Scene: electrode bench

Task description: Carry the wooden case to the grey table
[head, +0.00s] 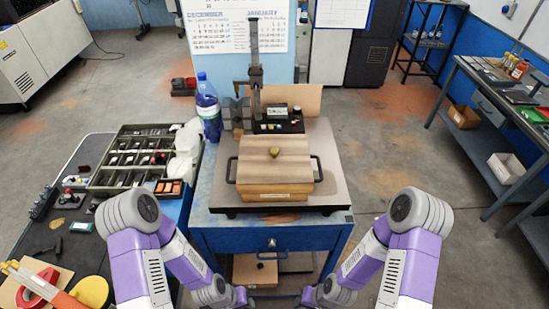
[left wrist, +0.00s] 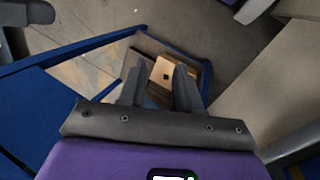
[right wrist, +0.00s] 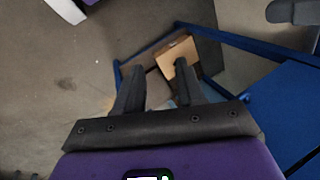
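The wooden case (head: 262,170) sits shut on a flat dark-edged plate on the blue table in the middle, with a dark handle on its left and right sides. A grey-topped table (head: 497,91) stands at the far right. My left gripper (head: 240,298) and right gripper (head: 308,297) are low, in front of the blue table and below the case, apart from it. In the left wrist view the fingers (left wrist: 158,70) stand apart with nothing between them. In the right wrist view the fingers (right wrist: 158,68) are also apart and empty.
A device with an upright column (head: 277,120) stands behind the case. A blue bottle (head: 208,107) is at the back left. A parts tray (head: 133,157) and tools cover the left bench. A cardboard box (head: 254,269) is on the lower shelf. Open floor lies between the tables.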

